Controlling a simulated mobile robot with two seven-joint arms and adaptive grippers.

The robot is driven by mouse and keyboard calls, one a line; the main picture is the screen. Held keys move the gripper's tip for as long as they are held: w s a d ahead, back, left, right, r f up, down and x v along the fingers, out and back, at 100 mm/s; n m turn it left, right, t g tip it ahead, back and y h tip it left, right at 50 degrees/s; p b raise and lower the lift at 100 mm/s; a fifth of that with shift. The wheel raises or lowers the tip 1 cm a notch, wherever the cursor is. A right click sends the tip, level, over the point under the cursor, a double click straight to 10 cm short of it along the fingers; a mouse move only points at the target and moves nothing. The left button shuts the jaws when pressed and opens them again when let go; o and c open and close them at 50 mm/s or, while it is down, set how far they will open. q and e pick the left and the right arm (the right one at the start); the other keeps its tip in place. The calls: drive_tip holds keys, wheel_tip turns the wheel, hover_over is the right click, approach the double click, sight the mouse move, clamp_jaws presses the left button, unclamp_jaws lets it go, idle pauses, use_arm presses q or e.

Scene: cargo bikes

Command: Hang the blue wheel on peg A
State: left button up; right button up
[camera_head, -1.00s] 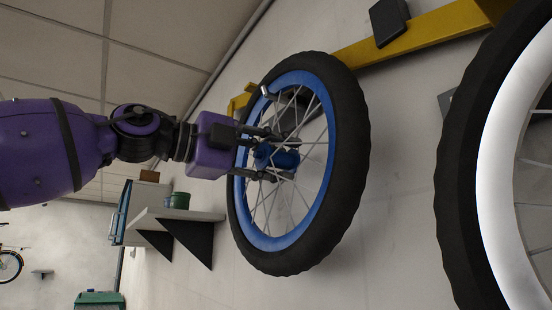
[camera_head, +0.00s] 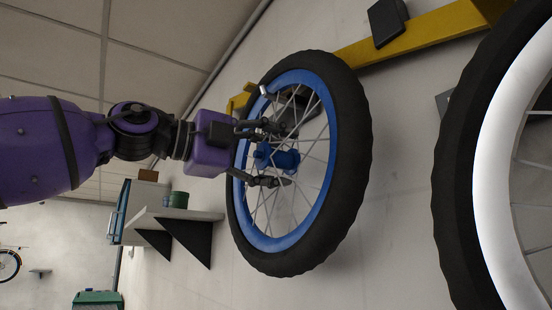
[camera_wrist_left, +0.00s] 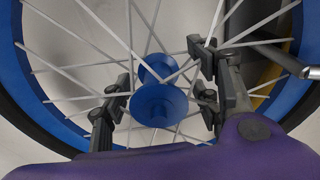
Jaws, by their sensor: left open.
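The blue wheel (camera_head: 312,217) has a black tyre, blue rim, thin spokes and a blue hub (camera_head: 285,159). It is upright beside the pale wall, below the yellow rail in the head view. My left gripper (camera_head: 282,155) is open, with one finger on each side of the hub and a gap to it. The hub also shows between the fingers in the left wrist view (camera_wrist_left: 158,105). A metal peg (camera_head: 266,92) shows at the rim; in the left wrist view its bright tip (camera_wrist_left: 308,72) crosses in front of the rim. No letter is readable on it. My right gripper is not visible.
A yellow rail (camera_head: 415,39) with a dark block (camera_head: 388,22) runs along the wall. A second wheel with a white rim (camera_head: 497,160) stands close on the right. A shelf (camera_head: 170,213) with a green can is at lower left.

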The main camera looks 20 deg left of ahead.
use_arm(q)
drive_tip(key=shift+w+f, duration=0.15)
drive_tip(key=shift+f, duration=0.1)
drive_tip(key=v, duration=1.2)
drive_tip(key=shift+r, duration=0.2)
